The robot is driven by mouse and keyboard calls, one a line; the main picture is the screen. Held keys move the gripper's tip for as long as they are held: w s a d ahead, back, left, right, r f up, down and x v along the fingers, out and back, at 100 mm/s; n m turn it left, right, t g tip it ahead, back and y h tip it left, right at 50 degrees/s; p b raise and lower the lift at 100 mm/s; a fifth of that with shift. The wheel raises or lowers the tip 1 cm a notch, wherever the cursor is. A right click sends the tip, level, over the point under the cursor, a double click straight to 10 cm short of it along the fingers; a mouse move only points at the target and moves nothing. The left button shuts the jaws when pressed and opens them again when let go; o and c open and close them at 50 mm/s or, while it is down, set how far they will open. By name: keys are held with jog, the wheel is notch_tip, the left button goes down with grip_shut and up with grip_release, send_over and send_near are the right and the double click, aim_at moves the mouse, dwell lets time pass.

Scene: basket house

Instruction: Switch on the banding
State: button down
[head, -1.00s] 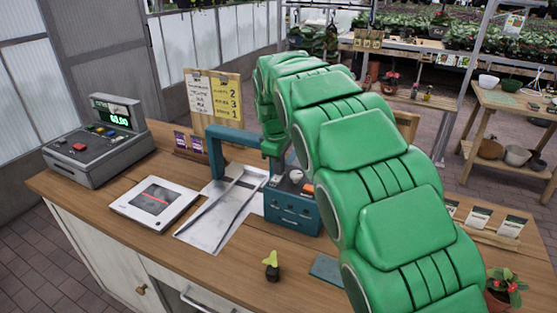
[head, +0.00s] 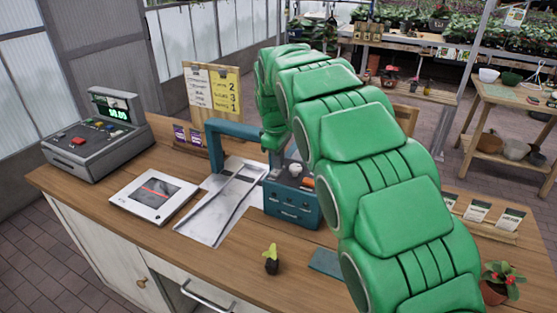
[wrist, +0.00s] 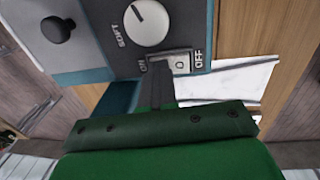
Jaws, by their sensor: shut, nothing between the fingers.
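The banding machine (head: 291,206) is a teal box with a teal arch, standing on the wooden counter. In the wrist view its grey panel (wrist: 97,45) carries a white dial (wrist: 146,22) marked SOFT, a black knob (wrist: 57,29) and a pale rocker switch (wrist: 181,62) between the words ON and OFF. My gripper (wrist: 161,72) is shut and empty. Its dark tips are at the ON side of the rocker and cover that half. I cannot tell whether they touch it or which way it is tipped. In the head view the fingertips are hard to make out.
A cash register (head: 98,140) and a white scanner plate (head: 154,195) are left of the machine. The metal chute (head: 220,205) lies beside it. A small plant piece (head: 271,262) is on the counter in front, and a potted plant (head: 497,284) stands at the right.

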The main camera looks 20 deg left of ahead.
aim_at(276, 172)
jog(key=shift+s+r, duration=0.15)
jog(key=shift+s, duration=0.55)
jog(key=shift+r, duration=0.1)
notch_tip(276, 172, up, 14)
jog(key=s, duration=0.2)
jog(key=shift+f, duration=0.2)
dwell(0.4)
jog(key=shift+w, duration=0.1)
jog(key=shift+w, duration=0.7)
jog(key=shift+f, duration=0.15)
jog(key=f, duration=0.4)
jog(key=w+f, duration=0.1)
jog(key=f, duration=0.4)
jog(key=w+f, duration=0.1)
jog(key=f, duration=0.3)
jog(key=shift+f, duration=0.3)
